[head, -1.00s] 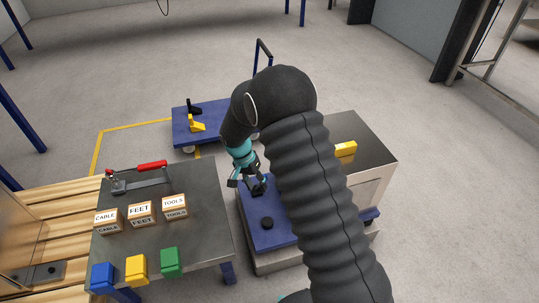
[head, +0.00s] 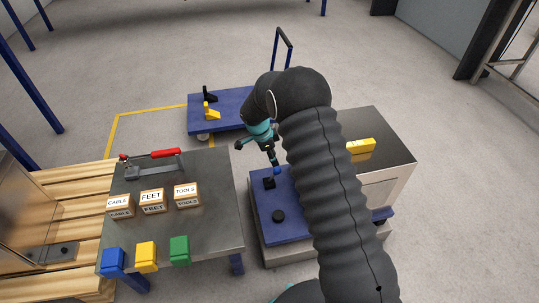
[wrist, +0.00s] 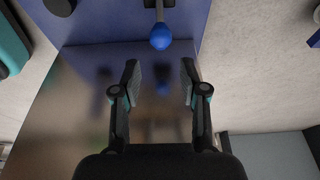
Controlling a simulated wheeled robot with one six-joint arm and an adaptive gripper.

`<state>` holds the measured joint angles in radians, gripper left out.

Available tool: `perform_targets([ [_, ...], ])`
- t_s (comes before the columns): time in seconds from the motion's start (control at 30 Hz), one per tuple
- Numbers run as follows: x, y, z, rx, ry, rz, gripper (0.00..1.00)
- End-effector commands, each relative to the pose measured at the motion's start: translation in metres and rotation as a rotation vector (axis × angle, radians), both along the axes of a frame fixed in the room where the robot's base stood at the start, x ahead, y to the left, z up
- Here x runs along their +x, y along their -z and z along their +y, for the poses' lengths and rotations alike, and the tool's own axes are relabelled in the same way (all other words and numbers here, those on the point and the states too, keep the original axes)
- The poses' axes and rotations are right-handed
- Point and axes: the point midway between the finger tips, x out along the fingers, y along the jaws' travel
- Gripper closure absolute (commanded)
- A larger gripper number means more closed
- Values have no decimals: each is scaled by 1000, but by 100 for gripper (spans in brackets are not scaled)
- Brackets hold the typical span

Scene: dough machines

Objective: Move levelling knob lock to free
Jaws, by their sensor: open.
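The levelling knob lock appears to be the small lever with a blue ball (wrist: 162,37) at the top of the wrist view, its grey stem running up over the blue panel. In the head view the blue ball (head: 277,171) sits beside a small black base on the blue panel (head: 300,225). A round black knob (head: 278,216) stands nearer on the same panel. My gripper (head: 257,153) is beyond the lever. In the wrist view my gripper (wrist: 160,80) is open and empty, its fingertips apart from the ball.
A steel-topped cabinet (head: 385,140) with a yellow block (head: 360,146) adjoins the panel. A blue cart (head: 235,120) stands behind. Open floor lies beyond.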

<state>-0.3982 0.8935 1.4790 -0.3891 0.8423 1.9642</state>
Motion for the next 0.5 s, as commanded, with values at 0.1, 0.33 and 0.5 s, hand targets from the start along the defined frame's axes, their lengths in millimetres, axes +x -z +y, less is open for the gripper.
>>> perform_targets([
  [0.1, 0, 10, -2, -1, 0, 2, 57],
  [0.33, 1, 24, -6, -1, -3, 1, 57],
  [0.5, 2, 36, -9, -2, -3, 3, 57],
])
